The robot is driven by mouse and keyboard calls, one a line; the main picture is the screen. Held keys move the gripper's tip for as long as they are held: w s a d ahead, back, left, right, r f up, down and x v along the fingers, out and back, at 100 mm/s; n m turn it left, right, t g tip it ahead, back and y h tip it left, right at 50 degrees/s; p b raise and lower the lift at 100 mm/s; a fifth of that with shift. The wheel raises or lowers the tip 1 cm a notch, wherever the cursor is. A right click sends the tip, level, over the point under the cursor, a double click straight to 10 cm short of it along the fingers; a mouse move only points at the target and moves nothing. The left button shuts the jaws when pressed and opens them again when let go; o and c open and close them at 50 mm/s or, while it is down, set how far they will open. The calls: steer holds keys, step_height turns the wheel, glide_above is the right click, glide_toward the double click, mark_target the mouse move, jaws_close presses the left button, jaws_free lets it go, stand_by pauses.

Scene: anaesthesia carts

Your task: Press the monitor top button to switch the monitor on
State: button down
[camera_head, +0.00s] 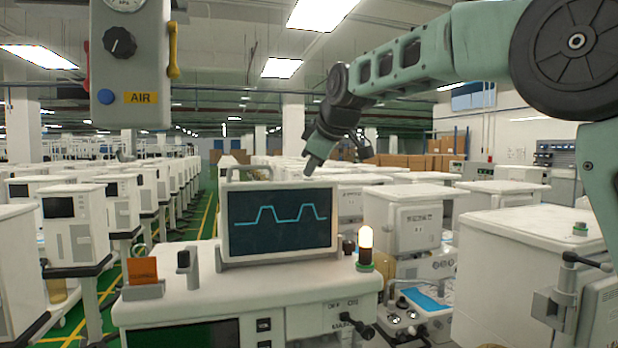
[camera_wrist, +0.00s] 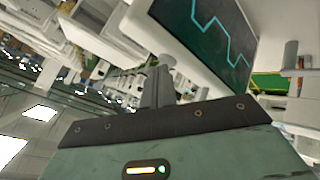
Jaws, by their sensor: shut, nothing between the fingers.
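The monitor (camera_head: 280,240) stands on top of the nearest white cart (camera_head: 205,300). Its dark screen is lit with a blue waveform trace. The monitor also shows in the wrist view (camera_wrist: 172,22), tilted, with the trace visible. My gripper (camera_head: 310,168) is shut and empty, pointing down at the right part of the monitor's top edge. Its fingertips look just above or behind that edge; I cannot tell whether they touch it. The shut fingers show in the wrist view (camera_wrist: 158,82) close beside the monitor. I cannot make out the top button clearly in either view.
A lit lamp (camera_head: 366,243) stands right of the monitor. An orange card (camera_head: 142,270) and a small dark-topped post (camera_head: 187,265) stand to its left. A grey AIR panel (camera_head: 130,65) hangs at upper left. White carts (camera_head: 405,225) crowd the right side.

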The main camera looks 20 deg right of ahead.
steer(key=shift+r+p, duration=0.5)
steer(key=shift+r, duration=0.25)
step_height(320, 180, up, 3)
steer(key=shift+f+p, duration=0.2)
steer(key=shift+p, duration=0.9)
steer(key=shift+r, duration=1.2)
